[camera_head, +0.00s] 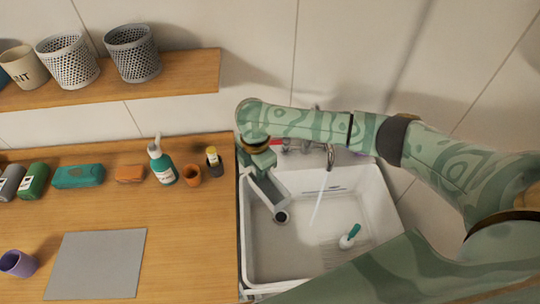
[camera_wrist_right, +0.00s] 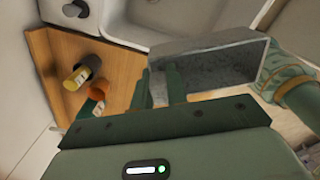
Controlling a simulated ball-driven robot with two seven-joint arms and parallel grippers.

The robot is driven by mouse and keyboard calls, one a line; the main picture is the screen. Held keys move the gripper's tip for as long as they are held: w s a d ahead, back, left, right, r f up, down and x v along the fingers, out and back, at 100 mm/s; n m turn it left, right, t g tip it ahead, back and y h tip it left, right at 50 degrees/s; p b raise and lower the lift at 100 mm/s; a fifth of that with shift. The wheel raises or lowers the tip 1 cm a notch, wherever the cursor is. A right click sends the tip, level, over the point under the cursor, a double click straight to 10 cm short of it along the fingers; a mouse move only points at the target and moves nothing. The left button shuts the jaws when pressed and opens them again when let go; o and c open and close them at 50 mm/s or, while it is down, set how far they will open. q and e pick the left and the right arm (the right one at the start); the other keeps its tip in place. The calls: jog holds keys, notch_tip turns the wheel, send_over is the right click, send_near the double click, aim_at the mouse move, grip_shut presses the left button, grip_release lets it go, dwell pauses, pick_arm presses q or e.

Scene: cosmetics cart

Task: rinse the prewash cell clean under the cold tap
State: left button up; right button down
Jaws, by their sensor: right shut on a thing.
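My right gripper (camera_head: 262,172) is over the left edge of the white sink (camera_head: 392,205). It is shut on a grey, box-like thing, which I take to be the prewash cell (camera_head: 268,190). The cell also shows in the right wrist view (camera_wrist_right: 225,68), with a mottled grey face beyond the fingers (camera_wrist_right: 160,88). The cell is tilted above the sink's left side. The tap (camera_head: 330,156) is at the sink's back, and a thin pale stream (camera_head: 318,206) falls from it, right of the cell and apart from it. My left gripper is not in view.
A teal-and-white brush-like thing (camera_head: 350,237) lies in the sink. On the wooden counter (camera_head: 190,235), a teal bottle (camera_head: 161,164), an orange cup (camera_head: 192,175) and a dark yellow-topped bottle (camera_head: 214,163) stand left of the sink. A grey mat (camera_head: 97,263) lies farther left.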

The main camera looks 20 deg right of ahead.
aim_at(270, 185)
pick_arm(q)
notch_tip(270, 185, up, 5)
jog(key=p, duration=0.3)
pick_arm(e)
jog(key=s+n, duration=0.1)
jog(key=s+d+f+n, duration=0.1)
jog(key=s+f+n, duration=0.1)
jog(key=shift+d, duration=0.35)
jog(key=shift+s+d+f+n, duration=0.15)
jog(key=shift+f+n, duration=0.15)
jog(key=shift+d+f+b, duration=0.2)
jog(key=shift+f+b, duration=0.1)
jog(key=shift+b, duration=0.25)
pick_arm(q)
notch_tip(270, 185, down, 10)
jog(key=b, duration=0.9)
pick_arm(e)
jog(key=w+d+f, duration=0.1)
jog(key=d+f, duration=0.3)
jog(key=d, duration=0.4)
jog(key=shift+w+d+f, duration=0.2)
jog(key=shift+w+d, duration=0.15)
